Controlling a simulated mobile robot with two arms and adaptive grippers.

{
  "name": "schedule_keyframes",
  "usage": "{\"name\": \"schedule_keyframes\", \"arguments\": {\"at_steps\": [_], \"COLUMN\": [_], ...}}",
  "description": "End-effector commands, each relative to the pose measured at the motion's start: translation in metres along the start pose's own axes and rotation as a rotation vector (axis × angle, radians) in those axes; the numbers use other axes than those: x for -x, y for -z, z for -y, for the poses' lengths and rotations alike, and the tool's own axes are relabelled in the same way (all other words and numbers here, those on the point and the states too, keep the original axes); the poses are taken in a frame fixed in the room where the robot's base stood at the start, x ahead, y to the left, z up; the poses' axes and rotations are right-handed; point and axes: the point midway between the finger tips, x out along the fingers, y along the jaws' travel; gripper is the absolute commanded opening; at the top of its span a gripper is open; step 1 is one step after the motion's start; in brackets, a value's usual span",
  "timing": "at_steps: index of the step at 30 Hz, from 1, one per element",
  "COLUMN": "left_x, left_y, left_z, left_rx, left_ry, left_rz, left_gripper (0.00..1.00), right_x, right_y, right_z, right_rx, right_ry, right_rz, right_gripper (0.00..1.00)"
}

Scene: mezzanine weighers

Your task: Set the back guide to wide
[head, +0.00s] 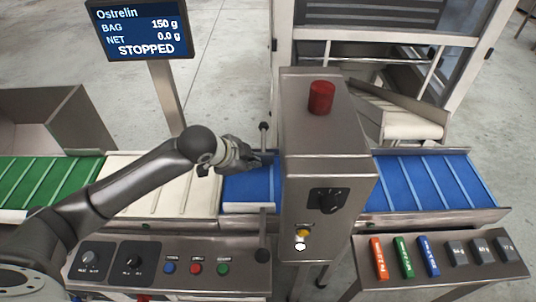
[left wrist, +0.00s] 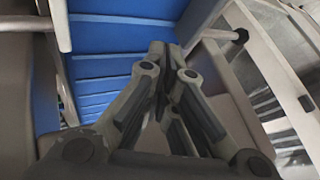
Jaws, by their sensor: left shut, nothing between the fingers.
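The blue belt (head: 245,190) runs under the grey metal housing. A rod with a dark knob (head: 263,127) stands up at the belt's back edge, where the back guide is; the guide rail itself is mostly hidden by my gripper and the housing. My left gripper (head: 262,161) is shut and empty over the back part of the belt, just in front of that rod. In the left wrist view, the shut fingertips (left wrist: 170,50) point across the blue belt (left wrist: 110,45), and a rod with a dark end (left wrist: 240,35) lies to their right. I cannot tell whether they touch the guide.
A second dark knob (head: 262,255) is at the belt's front side. The housing (head: 325,150), with a red cap (head: 321,97) and a black dial (head: 327,200), stands close right of my gripper. The display (head: 140,30) reads STOPPED. A button panel (head: 150,285) lies in front.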

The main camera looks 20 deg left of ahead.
Motion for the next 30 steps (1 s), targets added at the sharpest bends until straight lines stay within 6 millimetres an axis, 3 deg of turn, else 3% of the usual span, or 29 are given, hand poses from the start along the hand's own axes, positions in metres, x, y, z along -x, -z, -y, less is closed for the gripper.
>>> {"name": "schedule_keyframes", "arguments": {"at_steps": [6,11,28,30], "left_x": [0.0,-0.007,-0.104,-0.105], "left_y": [0.0,0.001,0.001,0.002], "left_z": [0.0,-0.001,-0.001,0.013], "left_rx": [0.001,0.002,0.003,0.002], "left_ry": [0.0,-0.001,-0.001,0.005], "left_rz": [-0.001,-0.002,-0.001,-0.001], "left_gripper": [0.0,0.0,0.0,0.0], "right_x": [0.001,0.001,0.004,0.007], "right_y": [-0.019,-0.018,-0.007,-0.006], "right_z": [0.004,0.004,0.002,0.002], "right_rx": [0.001,0.001,0.0,0.0], "right_ry": [0.005,0.004,0.002,0.003], "right_rz": [0.026,0.026,0.009,0.009], "right_gripper": [0.54,0.54,0.54,0.54]}}
